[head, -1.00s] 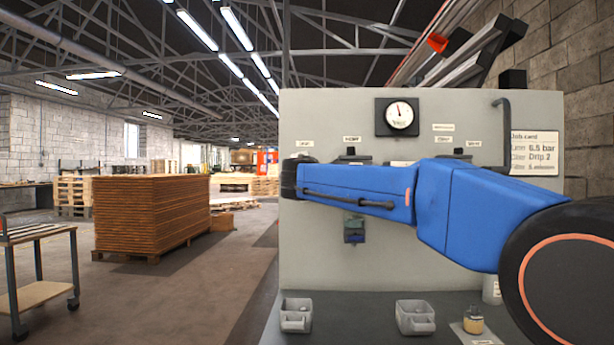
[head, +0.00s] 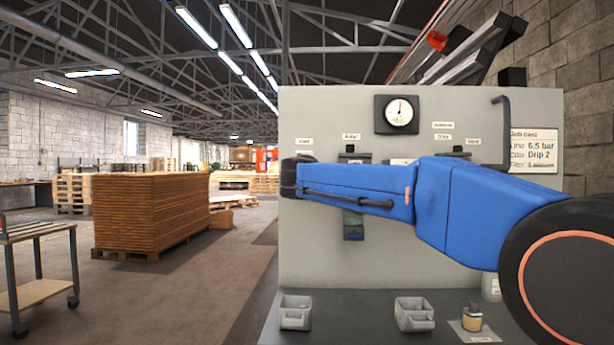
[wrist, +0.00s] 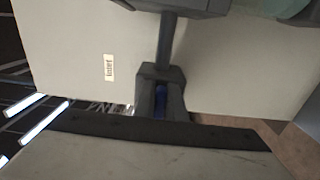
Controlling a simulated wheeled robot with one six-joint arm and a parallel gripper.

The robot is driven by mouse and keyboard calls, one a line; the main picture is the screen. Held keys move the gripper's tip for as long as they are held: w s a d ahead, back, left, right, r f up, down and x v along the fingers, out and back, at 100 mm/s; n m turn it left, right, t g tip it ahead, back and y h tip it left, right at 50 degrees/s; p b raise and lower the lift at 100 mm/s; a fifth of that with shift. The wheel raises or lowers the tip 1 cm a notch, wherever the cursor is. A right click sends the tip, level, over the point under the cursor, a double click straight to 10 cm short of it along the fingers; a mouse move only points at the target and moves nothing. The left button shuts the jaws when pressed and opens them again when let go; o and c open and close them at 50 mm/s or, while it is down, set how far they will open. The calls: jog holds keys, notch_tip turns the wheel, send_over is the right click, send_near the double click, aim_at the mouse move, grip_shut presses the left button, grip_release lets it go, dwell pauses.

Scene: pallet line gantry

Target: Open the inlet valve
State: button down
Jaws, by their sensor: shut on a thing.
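The inlet valve is hidden behind my arm in the head view, below the "Inlet" label (head: 304,141). In the wrist view the same label (wrist: 108,67) shows sideways, left of a dark grey valve body (wrist: 160,72) on a pipe (wrist: 167,40). My gripper (wrist: 162,94) is shut on the blue valve handle (wrist: 160,102), which shows between its dark fingers. How far the handle is turned cannot be told. In the head view my blue arm reaches left across the panel and hides my fingers.
The grey panel (head: 460,105) carries a gauge (head: 400,114), its needle about upright, and a job card (head: 534,150). Stacked boards (head: 150,215) and a trolley (head: 38,230) stand left.

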jog(key=c, duration=1.8)
grip_release()
jog(key=s, duration=0.5)
jog(key=s+a, duration=0.1)
jog(key=s, duration=0.5)
jog(key=s+a, duration=0.1)
jog(key=s, duration=0.5)
jog(key=shift+s+a, duration=0.1)
jog(key=shift+a, duration=0.15)
